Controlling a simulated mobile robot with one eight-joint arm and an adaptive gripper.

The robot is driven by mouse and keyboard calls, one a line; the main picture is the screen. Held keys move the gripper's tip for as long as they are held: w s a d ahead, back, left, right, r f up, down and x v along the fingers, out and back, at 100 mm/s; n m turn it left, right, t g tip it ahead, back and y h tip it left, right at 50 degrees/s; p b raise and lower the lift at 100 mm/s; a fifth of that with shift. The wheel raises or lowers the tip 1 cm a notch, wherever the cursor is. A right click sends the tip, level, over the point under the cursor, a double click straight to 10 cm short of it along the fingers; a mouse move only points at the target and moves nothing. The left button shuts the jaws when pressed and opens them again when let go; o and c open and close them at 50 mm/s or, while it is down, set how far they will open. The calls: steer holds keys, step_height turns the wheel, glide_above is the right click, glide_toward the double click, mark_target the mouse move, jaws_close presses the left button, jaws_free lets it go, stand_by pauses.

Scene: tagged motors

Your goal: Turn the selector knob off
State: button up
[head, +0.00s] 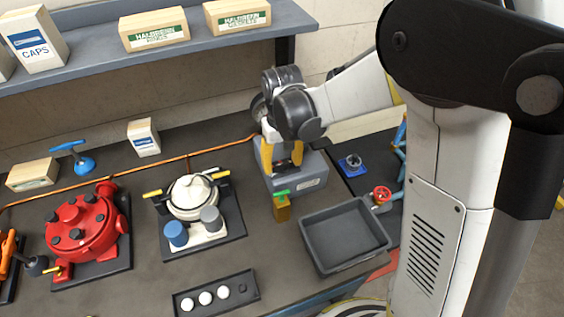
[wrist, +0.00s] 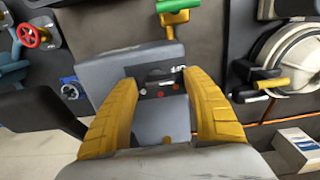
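My gripper (head: 283,163) is over the grey box (head: 310,180) at the back right of the bench. In the wrist view, its two yellow fingers (wrist: 160,82) are spread apart with nothing held between them. Beyond the fingertips, the grey box (wrist: 105,73) shows a dark recessed panel (wrist: 148,78) with small red spots and a small dark-and-light part. I cannot tell if that part is the selector knob or if a finger touches it. A blue-based fitting with a round grey knob (head: 353,161) stands right of the box; its blue part (wrist: 70,88) also shows in the wrist view.
A green-topped brass piece (head: 282,205) stands in front of the box, beside an empty grey tray (head: 345,236). A red handwheel valve (head: 381,194) is at the right. A white-lidded motor (head: 192,198) and red motor (head: 82,230) stand left.

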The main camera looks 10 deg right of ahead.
steer(key=shift+r, duration=0.1)
step_height(320, 180, up, 12)
stand_by(0.5)
steer(key=s+d+f+m+t+b, duration=0.1)
steer(key=s+d+f+t+b, duration=0.1)
steer(key=s, duration=0.5)
steer(key=s+d+f+m+t+b, duration=0.1)
steer(key=s+d+f+t+b, duration=0.2)
steer(key=s+d+t+b, duration=0.2)
steer(key=s+d, duration=0.3)
steer(key=shift+d+b, duration=0.3)
steer(key=shift+b, duration=0.05)
stand_by(0.4)
